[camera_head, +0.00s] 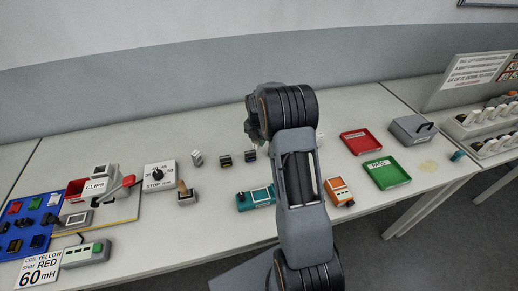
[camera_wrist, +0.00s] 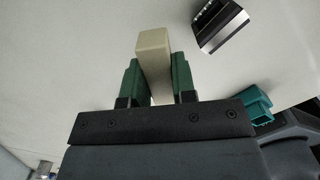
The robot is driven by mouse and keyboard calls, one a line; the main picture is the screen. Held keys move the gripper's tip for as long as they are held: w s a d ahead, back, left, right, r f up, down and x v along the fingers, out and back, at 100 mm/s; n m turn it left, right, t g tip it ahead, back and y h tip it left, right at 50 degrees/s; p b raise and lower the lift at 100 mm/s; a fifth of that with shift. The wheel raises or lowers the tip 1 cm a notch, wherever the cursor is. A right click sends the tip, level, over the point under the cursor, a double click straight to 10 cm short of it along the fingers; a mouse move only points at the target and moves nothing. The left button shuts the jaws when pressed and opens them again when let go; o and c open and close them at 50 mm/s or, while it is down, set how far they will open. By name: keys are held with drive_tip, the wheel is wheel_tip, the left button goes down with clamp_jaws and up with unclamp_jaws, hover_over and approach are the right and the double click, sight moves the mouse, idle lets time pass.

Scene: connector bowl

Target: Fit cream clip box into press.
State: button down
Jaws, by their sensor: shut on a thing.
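My gripper (camera_wrist: 154,78) has green fingers on both sides of a cream clip box (camera_wrist: 153,45) in the wrist view. It is shut on the box, whose far end sticks out beyond the fingertips above a pale surface. In the head view my arm hides the fingers and the box.
A blue board (camera_head: 35,222) with coloured parts lies far left. A STOP dial (camera_head: 158,175) and small dark connectors (camera_head: 225,160) stand mid-table. A teal device (camera_head: 255,197) and orange meter (camera_head: 339,191) flank my arm. Red (camera_head: 360,142) and green (camera_head: 386,172) trays lie right.

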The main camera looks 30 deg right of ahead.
sight(259, 150)
drive_tip(key=shift+w+d+f, duration=0.2)
drive_tip(key=shift+w+f, duration=0.1)
drive_tip(key=shift+f, duration=0.1)
drive_tip(key=shift+w+d+f+b, duration=0.15)
drive_tip(key=shift+f+b, duration=0.15)
drive_tip(key=shift+f, duration=0.15)
drive_tip(key=shift+w+d+f+b, duration=0.15)
drive_tip(key=shift+f+b, duration=0.35)
drive_tip(key=shift+f, duration=0.3)
drive_tip(key=shift+w+a+f+b, duration=0.1)
drive_tip(key=shift+f+b, duration=0.4)
drive_tip(key=shift+f, duration=0.3)
drive_tip(key=shift+f, duration=0.15)
drive_tip(key=c, duration=0.9)
unclamp_jaws()
